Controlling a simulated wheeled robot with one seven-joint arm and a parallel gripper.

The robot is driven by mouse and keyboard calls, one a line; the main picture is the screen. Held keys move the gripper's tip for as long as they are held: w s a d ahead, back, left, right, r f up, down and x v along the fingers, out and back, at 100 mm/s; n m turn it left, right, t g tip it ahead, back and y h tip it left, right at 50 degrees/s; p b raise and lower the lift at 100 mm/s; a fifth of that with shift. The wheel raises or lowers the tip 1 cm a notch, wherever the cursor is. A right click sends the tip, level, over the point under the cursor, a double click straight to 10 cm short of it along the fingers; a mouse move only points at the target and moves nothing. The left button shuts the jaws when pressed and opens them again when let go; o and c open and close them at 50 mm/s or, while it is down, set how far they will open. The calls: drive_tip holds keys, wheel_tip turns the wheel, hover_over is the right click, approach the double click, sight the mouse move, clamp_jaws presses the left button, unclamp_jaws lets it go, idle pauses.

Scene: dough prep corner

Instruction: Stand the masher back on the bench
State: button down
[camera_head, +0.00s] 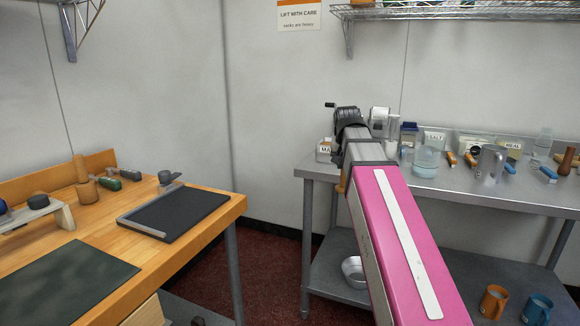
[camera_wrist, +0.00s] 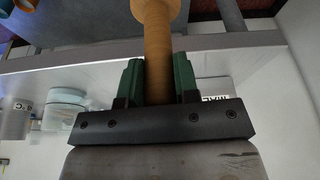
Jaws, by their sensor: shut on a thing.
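My gripper (camera_wrist: 158,85) is shut on a tan wooden tool, which I take to be the masher (camera_wrist: 155,45). Its shaft runs between the two green fingers, and a wider rounded part lies beyond the fingertips at the top edge of the wrist view, partly cut off. In the head view my arm hides most of the gripper; a small tan sliver (camera_head: 341,181) shows left of the arm, perhaps part of the masher. The wooden bench (camera_head: 98,226) is at the left, apart from the gripper, which is by the steel table (camera_head: 473,190).
On the wooden bench are a dark board (camera_head: 175,213), a dark green mat (camera_head: 65,284), a wooden turned piece (camera_head: 83,185) and a small rack (camera_head: 55,218). The steel table holds jars, a metal jug (camera_head: 491,163) and tools. Mugs (camera_head: 494,301) stand on its lower shelf. A floor gap separates bench and table.

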drive_tip(key=shift+r, duration=0.15)
drive_tip(key=shift+r, duration=2.35)
drive_tip(key=shift+w+r, duration=0.1)
